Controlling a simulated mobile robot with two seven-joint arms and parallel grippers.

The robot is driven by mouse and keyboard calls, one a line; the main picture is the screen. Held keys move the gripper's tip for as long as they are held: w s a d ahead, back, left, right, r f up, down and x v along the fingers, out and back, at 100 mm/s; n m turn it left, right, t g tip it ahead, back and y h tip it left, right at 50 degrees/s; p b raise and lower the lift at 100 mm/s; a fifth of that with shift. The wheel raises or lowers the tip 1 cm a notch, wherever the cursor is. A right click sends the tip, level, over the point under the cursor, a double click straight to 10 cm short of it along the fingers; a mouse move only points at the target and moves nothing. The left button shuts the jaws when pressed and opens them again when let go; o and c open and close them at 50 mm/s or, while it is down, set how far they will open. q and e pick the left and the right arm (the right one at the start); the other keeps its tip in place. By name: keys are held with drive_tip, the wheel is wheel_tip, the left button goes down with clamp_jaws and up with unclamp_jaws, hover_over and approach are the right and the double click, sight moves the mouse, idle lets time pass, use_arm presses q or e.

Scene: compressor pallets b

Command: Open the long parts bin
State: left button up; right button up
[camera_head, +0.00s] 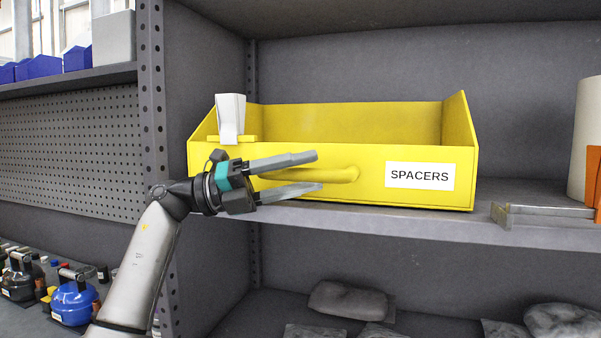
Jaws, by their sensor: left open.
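The long parts bin (365,190) is a yellow, open-topped bin on the grey shelf, with a white label reading SPACERS on the right of its front. A yellow handle (345,175) sticks out from the middle of its front wall. My left gripper (318,171) is in front of the bin, its two fingers pointing right, one above and one below the handle's left part. The fingers are apart. Whether they touch the handle I cannot tell. My right gripper is not in view.
A metal bracket (545,216) and an orange and white object (590,145) stand right of the bin. Grey bags (348,299) lie on the lower shelf. A perforated upright (154,100) stands at left.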

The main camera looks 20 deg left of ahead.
use_arm(q)
clamp_jaws()
idle(0.3)
idle(1.1)
